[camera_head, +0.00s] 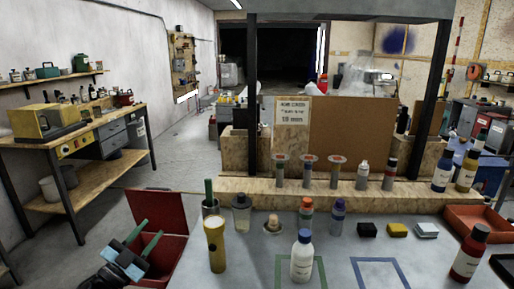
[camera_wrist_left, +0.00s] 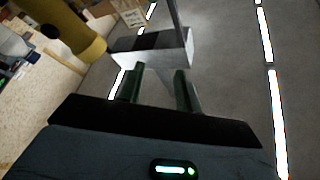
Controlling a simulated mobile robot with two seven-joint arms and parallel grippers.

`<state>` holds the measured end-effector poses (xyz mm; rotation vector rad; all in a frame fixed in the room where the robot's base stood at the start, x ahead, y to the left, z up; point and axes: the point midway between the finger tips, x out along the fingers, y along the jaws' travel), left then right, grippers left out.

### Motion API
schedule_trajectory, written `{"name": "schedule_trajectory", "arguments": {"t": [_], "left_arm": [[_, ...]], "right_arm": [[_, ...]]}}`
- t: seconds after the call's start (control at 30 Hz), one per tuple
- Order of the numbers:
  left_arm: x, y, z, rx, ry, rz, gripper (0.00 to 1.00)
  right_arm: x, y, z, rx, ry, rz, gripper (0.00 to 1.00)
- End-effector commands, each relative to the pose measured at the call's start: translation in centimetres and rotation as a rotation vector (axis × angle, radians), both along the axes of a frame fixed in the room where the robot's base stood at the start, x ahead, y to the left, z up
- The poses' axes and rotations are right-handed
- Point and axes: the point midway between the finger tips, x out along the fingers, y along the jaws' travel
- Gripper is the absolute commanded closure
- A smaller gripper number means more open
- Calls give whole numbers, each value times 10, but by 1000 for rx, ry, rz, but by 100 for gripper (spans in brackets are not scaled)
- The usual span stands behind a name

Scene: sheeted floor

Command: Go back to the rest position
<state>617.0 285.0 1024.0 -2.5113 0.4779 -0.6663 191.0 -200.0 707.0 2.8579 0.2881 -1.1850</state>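My left gripper (camera_head: 150,236) is at the lower left of the head view, left of the worktable (camera_head: 335,262) and in front of an open red box (camera_head: 158,208). Its two green fingers stand apart with nothing seen between them. The fingers also show apart in the left wrist view (camera_wrist_left: 159,88). My right gripper is not in view. On the table, a white bottle with a blue cap (camera_head: 302,262) stands at the green square outline. The blue square outline (camera_head: 381,273) is empty. A yellow cylinder (camera_head: 216,246) stands nearest the gripper, at the table's left.
A dark red bottle (camera_head: 467,258) and a red tray (camera_head: 478,218) are at the table's right. Black, yellow and white blocks (camera_head: 397,230) lie in a row. Several bottles stand on the back ledge (camera_head: 345,198). A workbench (camera_head: 95,140) is far left; the floor (camera_head: 185,160) between is clear.

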Motion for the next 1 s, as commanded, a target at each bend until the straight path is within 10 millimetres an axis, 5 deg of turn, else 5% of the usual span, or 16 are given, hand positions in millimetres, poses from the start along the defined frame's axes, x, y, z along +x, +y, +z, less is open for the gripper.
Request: {"name": "schedule_trajectory", "arguments": {"t": [0.2, 0.5, 0.67, 1.0], "left_arm": [[29, 62, -30, -100, 205, 330, 66], [33, 99, -88, -137, 515, 529, 66], [27, 105, -117, -135, 668, 571, 66], [-59, 52, -209, -126, 800, 499, 66]], "right_arm": [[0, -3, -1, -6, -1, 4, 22], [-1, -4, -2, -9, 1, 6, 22], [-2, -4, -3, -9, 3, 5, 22], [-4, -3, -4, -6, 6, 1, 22]]}}
